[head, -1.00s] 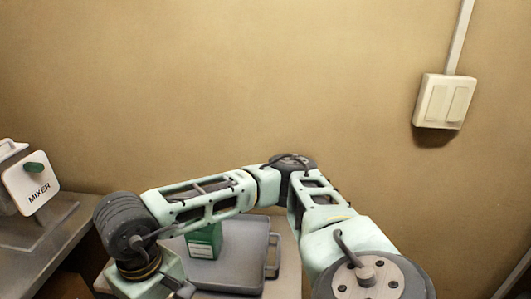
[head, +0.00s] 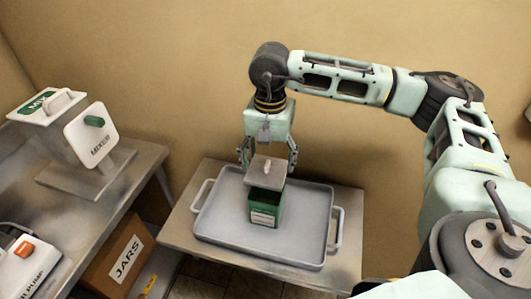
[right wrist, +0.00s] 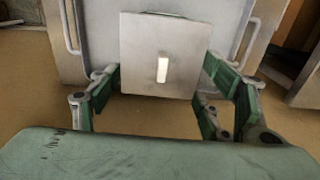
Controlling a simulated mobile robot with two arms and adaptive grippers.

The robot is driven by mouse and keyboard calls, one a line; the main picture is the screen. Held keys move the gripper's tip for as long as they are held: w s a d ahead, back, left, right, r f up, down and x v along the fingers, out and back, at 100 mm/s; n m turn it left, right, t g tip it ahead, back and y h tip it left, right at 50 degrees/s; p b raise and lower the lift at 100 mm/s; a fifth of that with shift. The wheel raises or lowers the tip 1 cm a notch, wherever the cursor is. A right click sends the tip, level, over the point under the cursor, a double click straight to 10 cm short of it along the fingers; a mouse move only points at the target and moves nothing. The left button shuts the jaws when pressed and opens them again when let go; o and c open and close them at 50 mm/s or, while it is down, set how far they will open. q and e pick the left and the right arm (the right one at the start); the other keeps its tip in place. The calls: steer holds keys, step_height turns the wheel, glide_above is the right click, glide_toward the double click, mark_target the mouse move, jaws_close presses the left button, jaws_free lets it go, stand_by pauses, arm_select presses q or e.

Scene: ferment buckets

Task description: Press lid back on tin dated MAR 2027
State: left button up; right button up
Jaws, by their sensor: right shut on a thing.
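A green tin (head: 264,213) with a white label stands upright on a grey tray; the label's writing is too small to read. A square grey lid (head: 267,172) with a pale knob is at the tin's top, and I cannot tell whether it touches the rim. The lid (right wrist: 160,40) also fills the middle of the right wrist view, hiding the tin there. My right gripper (head: 268,162) is above the tin, pointing down, shut on the lid with a finger at either side. My left gripper is not in view.
The grey tray (head: 215,225) has raised rims and side handles, and is mostly bare around the tin. It sits on a small table (head: 345,215). At left, a bench holds a mixer (head: 95,140) and a pump (head: 28,265). A JARS box (head: 120,255) is below.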

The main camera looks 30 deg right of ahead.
steer(key=shift+s+f, duration=0.1)
steer(key=shift+f, duration=0.25)
steer(key=shift+f+b, duration=0.3)
step_height(320, 180, down, 4)
steer(key=shift+r+b, duration=0.15)
steer(key=shift+b, duration=1.05)
steer(key=shift+f, duration=0.3)
steer(key=shift+f+b, duration=0.3)
steer(key=shift+b, duration=0.15)
steer(key=shift+r, duration=0.1)
arm_select(q)
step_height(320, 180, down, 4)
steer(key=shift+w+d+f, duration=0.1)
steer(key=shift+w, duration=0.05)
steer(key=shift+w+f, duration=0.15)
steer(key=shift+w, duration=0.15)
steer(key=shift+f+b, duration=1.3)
steer(key=shift+b, duration=0.2)
arm_select(e)
steer(key=shift+f, duration=0.65)
